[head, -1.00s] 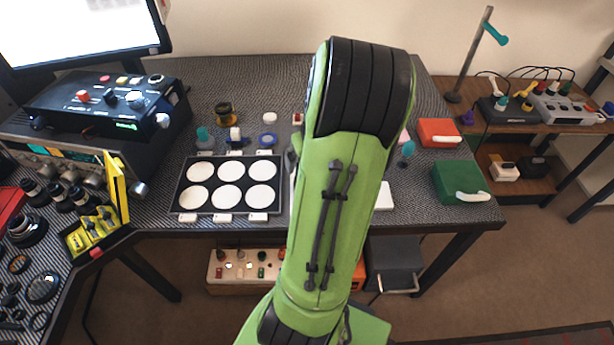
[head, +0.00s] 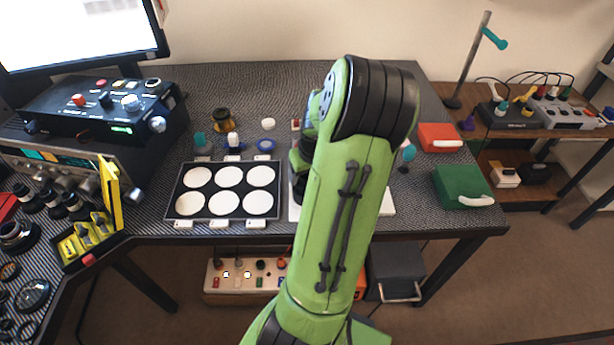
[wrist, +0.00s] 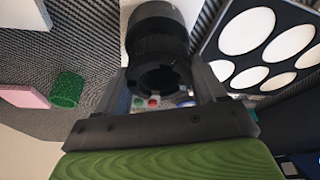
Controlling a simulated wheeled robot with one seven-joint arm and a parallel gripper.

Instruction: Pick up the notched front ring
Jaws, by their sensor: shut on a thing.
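In the wrist view, my gripper (wrist: 161,82) has one finger on each side of a dark ring with notches along its inner edge, the notched front ring (wrist: 158,66). The fingers are closed on it. A black ribbed lens barrel (wrist: 155,20) shows directly behind the ring, in line with it. I cannot tell whether ring and barrel touch or are apart. In the head view my green arm hides the fingertips, the ring and the barrel.
A black tray with white round pads (head: 209,206) lies left of my arm. A white mat (head: 388,203) is partly hidden under the arm. Small parts and an amber-topped jar (head: 223,120) stand behind the tray. A red box (head: 438,137) and a green box (head: 460,187) stand at the right.

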